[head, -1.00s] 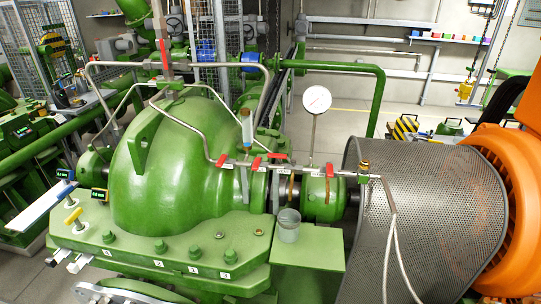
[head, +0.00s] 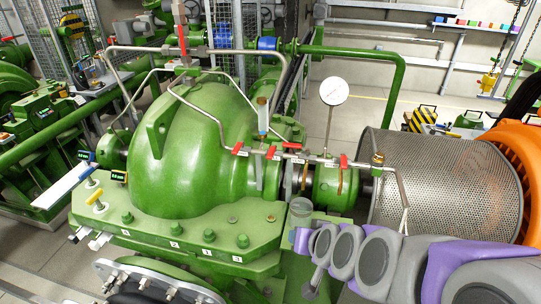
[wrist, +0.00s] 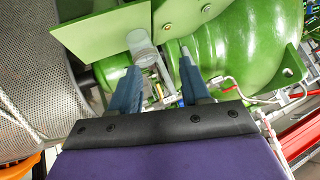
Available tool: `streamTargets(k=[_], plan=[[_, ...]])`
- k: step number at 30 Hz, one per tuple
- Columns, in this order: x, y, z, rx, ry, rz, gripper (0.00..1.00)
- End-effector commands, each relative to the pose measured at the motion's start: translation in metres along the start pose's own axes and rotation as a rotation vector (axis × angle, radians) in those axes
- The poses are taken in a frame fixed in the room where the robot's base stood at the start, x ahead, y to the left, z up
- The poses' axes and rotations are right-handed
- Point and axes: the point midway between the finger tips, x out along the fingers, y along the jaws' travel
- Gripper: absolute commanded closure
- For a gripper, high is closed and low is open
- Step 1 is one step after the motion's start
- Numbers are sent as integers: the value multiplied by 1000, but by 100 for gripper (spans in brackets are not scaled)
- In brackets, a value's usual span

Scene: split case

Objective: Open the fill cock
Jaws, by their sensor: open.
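Several red-handled cocks sit on the thin steel pipe at the pump's neck in the head view: a left one (head: 238,149), a middle one (head: 271,152) and a right one (head: 343,162). I cannot tell which is the fill cock. A clear upright tube (head: 263,115) stands above the pipe. A clear cup (head: 300,211) stands below, on the green ledge; it also shows in the wrist view (wrist: 143,48). My gripper (wrist: 158,80) is open and empty, its blue-grey fingers pointing toward the cup and pump. A red handle (wrist: 230,89) shows right of the fingers.
The green pump casing (head: 195,150) fills the middle. A perforated guard (head: 445,185) and orange motor (head: 520,160) stand at right. A dial gauge (head: 334,91) rises on a thin stem behind the pipe. Steel pipes loop over the casing.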

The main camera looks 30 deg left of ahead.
Motion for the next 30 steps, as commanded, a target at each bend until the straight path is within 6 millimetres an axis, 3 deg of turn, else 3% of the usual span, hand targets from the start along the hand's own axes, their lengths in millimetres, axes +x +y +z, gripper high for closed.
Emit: streamTargets(k=[1,6,12,21,30], plan=[[12,-17,-11,-9,46,-16,53],[44,-57,-48,-19,243,-21,53],[70,-90,-70,-34,457,40,53],[75,-117,-73,-111,752,220,53],[65,-122,-69,-165,878,316,53]])
